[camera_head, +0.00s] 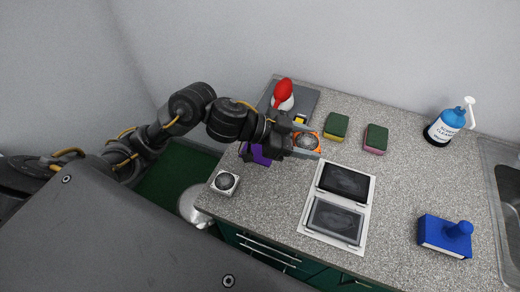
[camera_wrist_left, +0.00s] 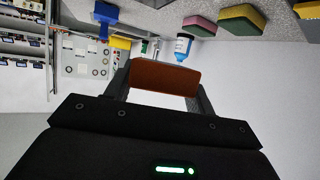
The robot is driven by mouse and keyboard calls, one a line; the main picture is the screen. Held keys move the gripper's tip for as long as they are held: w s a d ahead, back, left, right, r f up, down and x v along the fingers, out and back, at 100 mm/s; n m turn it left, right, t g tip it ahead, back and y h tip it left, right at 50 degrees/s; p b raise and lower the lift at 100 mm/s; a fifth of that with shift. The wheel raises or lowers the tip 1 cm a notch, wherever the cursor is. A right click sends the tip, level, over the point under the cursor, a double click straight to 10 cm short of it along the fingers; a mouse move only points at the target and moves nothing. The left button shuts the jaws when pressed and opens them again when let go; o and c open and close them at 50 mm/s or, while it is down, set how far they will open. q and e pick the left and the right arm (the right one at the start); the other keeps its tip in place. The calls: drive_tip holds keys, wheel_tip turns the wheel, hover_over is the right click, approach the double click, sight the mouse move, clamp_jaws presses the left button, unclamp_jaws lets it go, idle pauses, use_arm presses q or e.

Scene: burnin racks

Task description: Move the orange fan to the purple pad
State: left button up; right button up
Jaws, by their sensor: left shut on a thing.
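The orange fan (camera_head: 307,142) has an orange frame and a dark round middle. My left gripper (camera_head: 303,141) is shut on it, above the counter. In the left wrist view the fan (camera_wrist_left: 165,77) shows as an orange slab between my two fingers. The purple pad (camera_head: 259,155) lies near the left edge of the counter, partly hidden under my left wrist. The fan is to the right of the pad in the head view. My right gripper is not in view.
A white-framed fan (camera_head: 225,182) sits at the counter's left corner. A red-topped bottle (camera_head: 283,93) stands behind my gripper.

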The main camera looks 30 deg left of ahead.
use_arm(q)
drive_tip(key=w+a+f, duration=0.2)
drive_tip(key=a+f, duration=0.2)
drive_tip(key=a, duration=0.5)
hover_over(260, 149)
drive_tip(key=f, duration=0.3)
drive_tip(key=d+f, duration=0.1)
drive_tip(key=shift+s+f, duration=0.15)
drive_tip(key=shift+f, duration=0.25)
drive_tip(key=shift+a+f, duration=0.35)
wheel_tip(260, 149, down, 3)
drive_tip(key=shift+a+p, duration=0.15)
drive_tip(key=shift+p, duration=0.5)
drive_tip(key=shift+f, duration=0.25)
drive_tip(key=shift+f, duration=0.15)
drive_tip(key=o, duration=1.1)
drive_tip(key=shift+c, duration=0.2)
